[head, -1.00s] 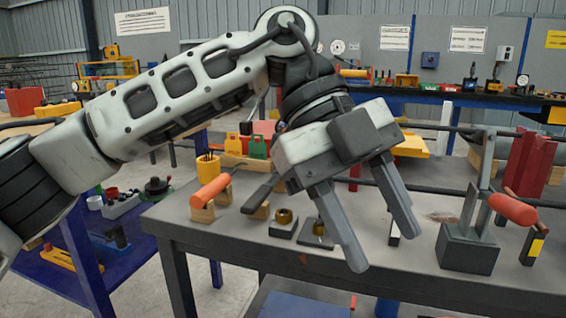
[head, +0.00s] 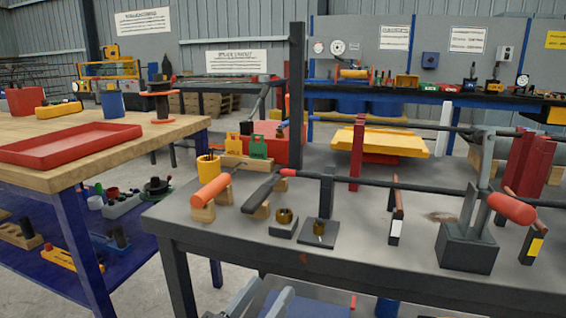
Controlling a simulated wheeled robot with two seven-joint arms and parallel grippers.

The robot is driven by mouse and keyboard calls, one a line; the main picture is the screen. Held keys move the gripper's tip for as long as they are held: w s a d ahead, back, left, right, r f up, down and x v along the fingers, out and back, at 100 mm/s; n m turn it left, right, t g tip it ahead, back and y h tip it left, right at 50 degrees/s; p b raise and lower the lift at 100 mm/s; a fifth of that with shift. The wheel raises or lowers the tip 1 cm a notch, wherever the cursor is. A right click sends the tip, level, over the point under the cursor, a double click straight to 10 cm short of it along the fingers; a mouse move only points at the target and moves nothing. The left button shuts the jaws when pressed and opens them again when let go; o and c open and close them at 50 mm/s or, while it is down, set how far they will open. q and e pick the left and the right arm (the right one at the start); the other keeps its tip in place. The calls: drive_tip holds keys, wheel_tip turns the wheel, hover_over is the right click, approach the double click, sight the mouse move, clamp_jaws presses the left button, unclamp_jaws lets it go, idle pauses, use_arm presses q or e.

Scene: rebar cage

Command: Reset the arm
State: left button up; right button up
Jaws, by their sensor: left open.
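My left gripper (head: 262,297) shows only in part at the bottom edge of the head view, low in front of the grey workbench (head: 400,268). Its two grey fingers point up and stand apart, with nothing seen between them. The rest of my left arm is below the picture. My right gripper is out of the picture.
The bench holds an orange-handled tool (head: 212,191) on wooden blocks, a yellow cup (head: 208,170), long dark bars (head: 420,184) and a lever tool with a red grip (head: 512,208). A wooden table with a red tray (head: 70,143) stands at left.

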use_arm(q)
drive_tip(key=s+a+f+g+y, duration=0.25)
drive_tip(key=s+f, duration=0.25)
drive_tip(key=f, duration=0.3)
drive_tip(key=s+a+f+g+y, duration=0.2)
drive_tip(key=s+a+f+g, duration=0.2)
drive_tip(key=s+f, duration=0.3)
drive_tip(key=a+r+n+y+p, duration=0.1)
drive_tip(key=a+r+y+p, duration=0.2)
drive_tip(key=r+p, duration=0.9)
drive_tip(key=a+g+p, duration=0.1)
drive_tip(key=p, duration=0.8)
drive_tip(key=shift+s+a+r, duration=0.25)
drive_tip(key=shift+s, duration=0.1)
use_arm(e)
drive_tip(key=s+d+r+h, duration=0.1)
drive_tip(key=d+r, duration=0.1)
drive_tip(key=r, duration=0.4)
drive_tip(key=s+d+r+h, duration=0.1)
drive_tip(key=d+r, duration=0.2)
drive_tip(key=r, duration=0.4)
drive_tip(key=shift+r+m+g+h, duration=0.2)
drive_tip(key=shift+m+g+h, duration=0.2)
